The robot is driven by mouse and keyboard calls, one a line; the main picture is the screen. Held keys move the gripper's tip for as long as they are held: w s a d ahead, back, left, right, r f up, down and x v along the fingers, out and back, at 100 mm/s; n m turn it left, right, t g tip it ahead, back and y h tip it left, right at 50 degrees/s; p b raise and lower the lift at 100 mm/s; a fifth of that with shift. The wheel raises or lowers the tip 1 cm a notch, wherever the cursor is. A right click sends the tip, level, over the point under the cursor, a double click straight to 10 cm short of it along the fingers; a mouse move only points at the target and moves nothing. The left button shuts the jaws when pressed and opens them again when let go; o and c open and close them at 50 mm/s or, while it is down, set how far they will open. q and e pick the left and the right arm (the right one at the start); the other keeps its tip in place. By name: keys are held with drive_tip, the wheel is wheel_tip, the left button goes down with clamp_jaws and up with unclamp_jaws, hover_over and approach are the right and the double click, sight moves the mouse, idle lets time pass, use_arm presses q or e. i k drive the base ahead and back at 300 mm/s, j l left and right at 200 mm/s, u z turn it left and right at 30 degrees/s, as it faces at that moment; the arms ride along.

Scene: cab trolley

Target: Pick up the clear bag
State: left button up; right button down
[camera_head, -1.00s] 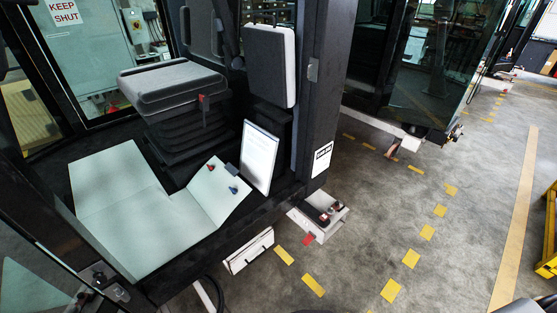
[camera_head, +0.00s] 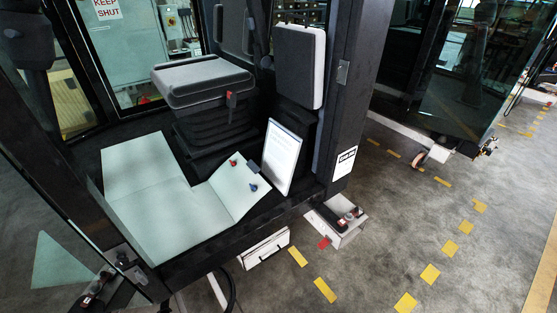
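I cannot make out a clear bag for certain. A white sheet-like panel (camera_head: 282,157), perhaps a document in a clear cover, leans upright at the right side of the cab floor, below the grey seat back. Pale green-white floor panels (camera_head: 150,200) lie in the cab. A red knob (camera_head: 233,163) and a blue knob (camera_head: 253,188) sit on the right one. Neither of my grippers shows in this view.
A grey-topped seat (camera_head: 203,80) stands behind the floor panels. A dark pillar (camera_head: 350,90) bounds the cab at right. A white step box (camera_head: 263,249) and an open tray (camera_head: 338,222) jut out below. Open concrete floor with yellow marks (camera_head: 430,274) lies to the right.

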sight(282, 147)
drive_tip(key=i+l+u, duration=0.3)
drive_tip(key=l, duration=0.6)
drive_tip(key=i+l+u, duration=0.3)
drive_tip(key=l, duration=0.65)
drive_tip(key=i+l+u, duration=0.1)
drive_tip(key=l+u, duration=0.25)
drive_tip(key=l, duration=0.6)
drive_tip(key=l+u, duration=0.3)
drive_tip(key=l, duration=0.7)
